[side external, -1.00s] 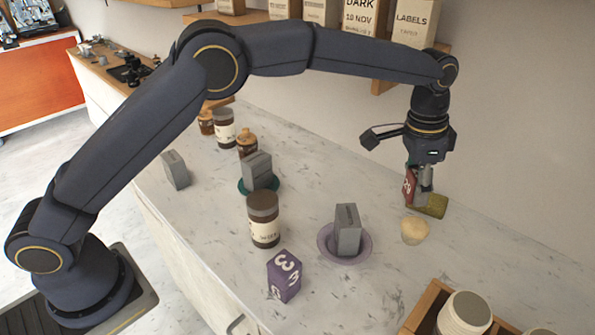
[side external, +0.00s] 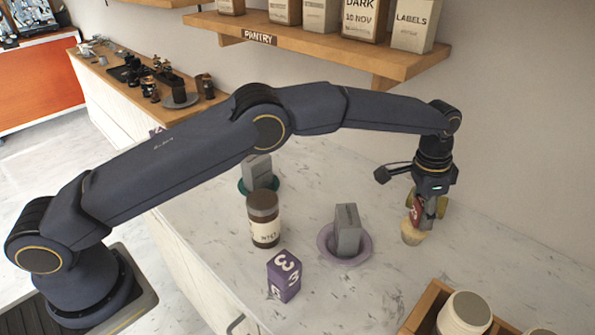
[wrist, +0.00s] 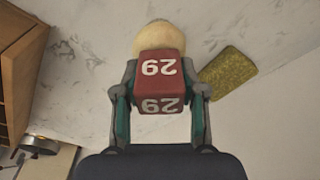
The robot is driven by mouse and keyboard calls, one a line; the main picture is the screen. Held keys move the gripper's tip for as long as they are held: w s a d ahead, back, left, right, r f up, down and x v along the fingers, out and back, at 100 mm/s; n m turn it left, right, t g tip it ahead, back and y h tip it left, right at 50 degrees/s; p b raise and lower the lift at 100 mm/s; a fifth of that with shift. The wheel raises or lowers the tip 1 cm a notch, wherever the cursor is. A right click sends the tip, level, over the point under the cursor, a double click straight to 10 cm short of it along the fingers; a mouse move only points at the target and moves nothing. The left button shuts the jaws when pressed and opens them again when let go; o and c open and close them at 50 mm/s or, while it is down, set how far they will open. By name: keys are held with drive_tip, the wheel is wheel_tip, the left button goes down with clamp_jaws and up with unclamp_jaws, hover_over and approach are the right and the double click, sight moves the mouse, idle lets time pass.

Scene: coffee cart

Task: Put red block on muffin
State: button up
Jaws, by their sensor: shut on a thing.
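My gripper (wrist: 160,104) is shut on the red block (wrist: 160,68), which carries the white number 29. In the side external view the red block (side external: 416,212) shows between the fingers, just over the muffin. The muffin (side external: 412,236) is pale and stands on the marble counter; in the wrist view its top (wrist: 165,35) shows beyond the block, partly hidden by it. I cannot tell whether the block touches the muffin.
A yellow-green sponge (wrist: 228,74) lies beside the muffin. A purple bowl (side external: 367,250) with a grey block (side external: 347,230), a purple block (side external: 284,276) and a jar (side external: 263,222) stand to the left. A wooden crate (side external: 425,306) is in front.

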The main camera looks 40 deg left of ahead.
sight(419, 202)
drive_tip(key=o, duration=1.1)
drive_tip(key=shift+f, duration=0.1)
drive_tip(key=shift+o, duration=0.2)
drive_tip(key=r, duration=0.8)
drive_tip(key=s+a+r, duration=0.1)
drive_tip(key=r, duration=0.3)
drive_tip(key=shift+r, duration=0.15)
